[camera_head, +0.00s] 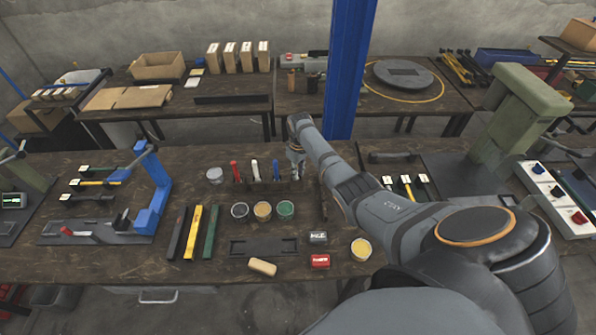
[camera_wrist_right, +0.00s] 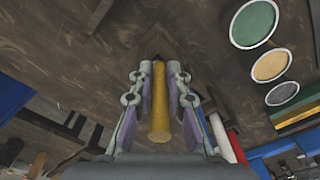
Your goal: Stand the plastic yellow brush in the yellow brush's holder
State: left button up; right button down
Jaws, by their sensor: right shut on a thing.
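My right gripper (camera_head: 296,172) is shut on the yellow brush; in the right wrist view the brush's yellow handle (camera_wrist_right: 159,112) lies between the two fingers (camera_wrist_right: 159,95). In the head view the gripper hides most of the brush. The dark brush rack (camera_head: 254,187) stands on the bench with red (camera_head: 235,171), white (camera_head: 255,170) and blue (camera_head: 276,171) brushes upright in it. My gripper is at the rack's right end, beside the blue brush. I cannot tell whether the yellow brush's lower end is in a holder. My left gripper is not in view.
Grey (camera_head: 240,211), yellow (camera_head: 263,211) and green (camera_head: 286,209) paint cups stand in front of the rack. A blue press (camera_head: 153,195) is on the left and a green press (camera_head: 515,125) on the right. A blue post (camera_head: 349,70) rises behind my arm.

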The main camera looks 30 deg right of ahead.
jog(key=c, duration=1.2)
grip_release()
jog(key=shift+r, duration=0.1)
notch_tip(320, 180, up, 12)
jog(key=shift+s+f, duration=0.1)
jog(key=shift+s, duration=0.05)
